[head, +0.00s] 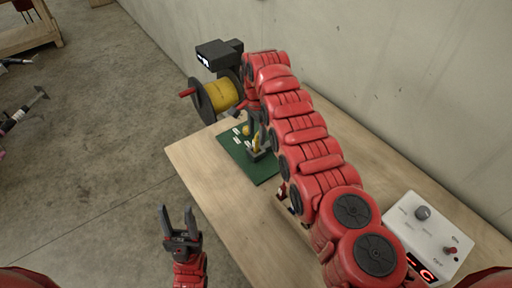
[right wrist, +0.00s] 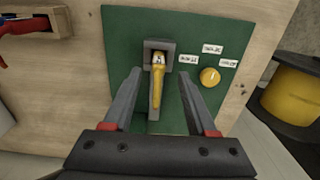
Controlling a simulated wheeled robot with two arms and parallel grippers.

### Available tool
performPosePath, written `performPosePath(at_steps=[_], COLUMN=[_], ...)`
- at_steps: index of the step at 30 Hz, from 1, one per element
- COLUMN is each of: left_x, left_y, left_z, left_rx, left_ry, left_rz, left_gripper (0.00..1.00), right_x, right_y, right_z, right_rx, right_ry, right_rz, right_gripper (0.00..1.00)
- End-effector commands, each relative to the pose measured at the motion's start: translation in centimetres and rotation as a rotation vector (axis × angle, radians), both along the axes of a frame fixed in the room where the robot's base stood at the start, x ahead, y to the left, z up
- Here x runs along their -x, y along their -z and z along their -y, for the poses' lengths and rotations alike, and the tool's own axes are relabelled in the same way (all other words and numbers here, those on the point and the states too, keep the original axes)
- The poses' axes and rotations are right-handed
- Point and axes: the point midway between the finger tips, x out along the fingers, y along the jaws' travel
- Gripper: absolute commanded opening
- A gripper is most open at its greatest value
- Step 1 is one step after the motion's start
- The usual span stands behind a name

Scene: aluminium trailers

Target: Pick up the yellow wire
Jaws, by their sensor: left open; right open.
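In the right wrist view the yellow wire (right wrist: 158,85) stands in a grey holder (right wrist: 160,46) on a green board (right wrist: 120,30). A small piece of it shows in the head view (head: 257,144), partly hidden by my right arm. My right gripper (right wrist: 158,75) is open over the board, one finger on each side of the wire, with gaps between; whether the fingers are level with it I cannot tell. My left gripper (head: 178,212) is open and empty, in front of the table's left edge, away from the wire.
A spool of yellow wire (head: 220,95) stands beyond the board. A round yellow knob (right wrist: 209,77) and white labels lie beside the holder. A white control box (head: 425,240) sits at the right. A concrete wall (head: 400,80) closes the back.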

Motion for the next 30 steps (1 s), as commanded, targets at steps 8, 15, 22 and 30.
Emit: performPosePath(at_steps=[8,15,22,30], left_x=[0.0,0.0,0.0,0.0], left_y=[-0.2,-0.3,-0.3,-0.3], left_z=[0.0,0.0,0.0,0.0], left_rx=[0.0,0.0,0.0,0.0], left_ry=[0.0,0.0,0.0,0.0], left_rz=[-0.001,0.0,0.0,0.0], left_gripper=[0.5,0.5,0.5,0.5], right_x=[0.5,0.4,0.4,0.4], right_y=[4.1,4.3,4.3,4.3], right_z=[-0.1,-0.2,-0.2,-0.2], right_rx=[0.001,-0.001,-0.001,-0.001], right_ry=[0.001,0.0,0.0,0.0], right_rz=[-0.003,-0.001,-0.001,-0.001], right_gripper=[0.57,0.57,0.18,0.0])
